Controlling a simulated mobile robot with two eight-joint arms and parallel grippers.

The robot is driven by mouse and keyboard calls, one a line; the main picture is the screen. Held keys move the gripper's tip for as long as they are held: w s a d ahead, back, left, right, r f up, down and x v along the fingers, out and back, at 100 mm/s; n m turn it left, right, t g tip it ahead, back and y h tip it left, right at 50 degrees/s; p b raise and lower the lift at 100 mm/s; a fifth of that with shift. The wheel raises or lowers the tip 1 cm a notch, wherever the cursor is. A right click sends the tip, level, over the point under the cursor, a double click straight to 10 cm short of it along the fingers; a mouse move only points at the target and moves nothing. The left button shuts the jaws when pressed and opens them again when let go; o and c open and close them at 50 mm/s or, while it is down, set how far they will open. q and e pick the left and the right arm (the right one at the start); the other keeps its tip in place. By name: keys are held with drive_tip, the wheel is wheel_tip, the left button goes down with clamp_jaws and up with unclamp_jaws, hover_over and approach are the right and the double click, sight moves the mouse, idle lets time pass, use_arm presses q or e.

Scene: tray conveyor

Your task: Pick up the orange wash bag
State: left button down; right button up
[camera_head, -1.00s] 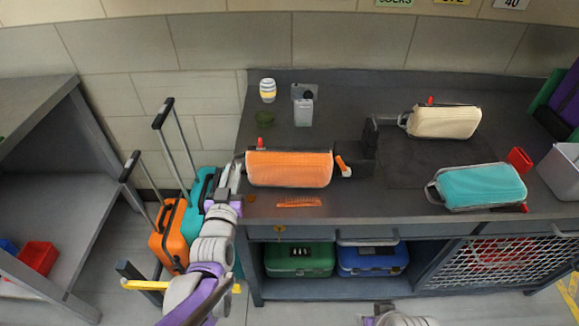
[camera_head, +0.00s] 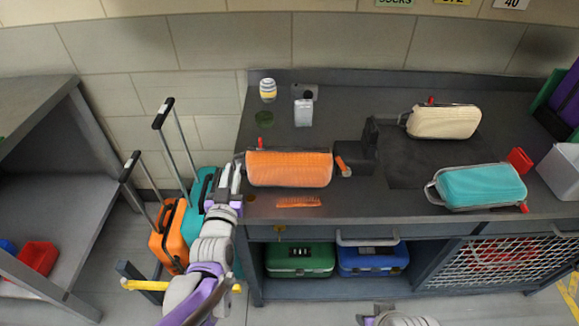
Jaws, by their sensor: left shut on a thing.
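The orange wash bag (camera_head: 289,169) lies lengthwise on the dark counter, left of the middle. It has a ribbed front, a red tab at its upper left and an orange piece at its right end. My left gripper (camera_head: 233,178) is at the bag's left end, by the counter's left edge. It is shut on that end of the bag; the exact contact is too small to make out. The bag looks still at counter level. A small part of my right arm shows at the bottom edge, but its gripper does not show.
An orange comb (camera_head: 298,202) lies in front of the bag. A cream bag (camera_head: 444,121) and teal bag (camera_head: 481,186) lie to the right. Suitcases (camera_head: 170,240) stand left of the counter.

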idle(0.4)
use_arm(q)
wheel_tip(320, 180, up, 10)
drive_tip(key=p, duration=0.3)
drive_tip(key=shift+p, duration=0.3)
idle(0.4)
drive_tip(key=shift+f+b, duration=2.6)
drive_tip(key=shift+f, duration=2)
drive_tip(key=shift+f, duration=0.1)
drive_tip(key=c, duration=1)
unclamp_jaws()
